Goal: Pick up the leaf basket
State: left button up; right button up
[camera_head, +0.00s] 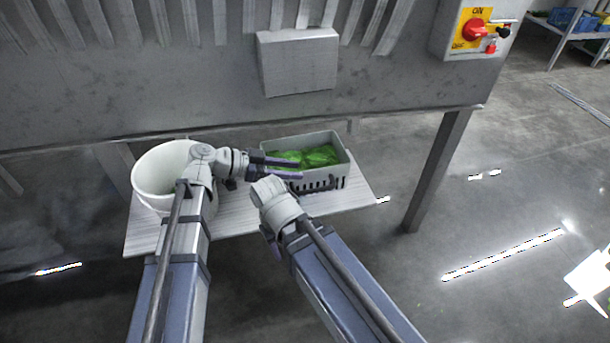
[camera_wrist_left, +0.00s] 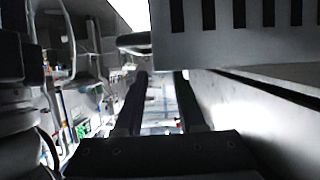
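The leaf basket (camera_head: 318,183) is a grey slotted crate with green leaves (camera_head: 305,157) inside. It stands on a pale shelf in the head view, and its slotted wall (camera_wrist_left: 235,40) fills the upper right of the left wrist view. My left gripper (camera_head: 299,169) is at the basket's left front, its fingers pointing right and overlapping the basket in the picture. In the wrist view my left gripper (camera_wrist_left: 162,80) has its fingers apart with nothing visible between them. My right gripper (camera_head: 273,246) is in front of the shelf, mostly hidden by its own wrist.
A white bucket (camera_head: 150,178) stands on the pale shelf (camera_head: 240,222) left of the basket, close behind my left wrist. A grey metal machine wall (camera_head: 200,105) rises behind, and a leg (camera_head: 437,170) stands to the right. The floor on the right is open.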

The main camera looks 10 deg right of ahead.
aim_at(311, 172)
pick_arm(q)
jog(key=b+x, duration=0.2)
jog(key=x, duration=0.4)
jog(key=shift+d, duration=0.1)
grip_shut()
dwell(1.3)
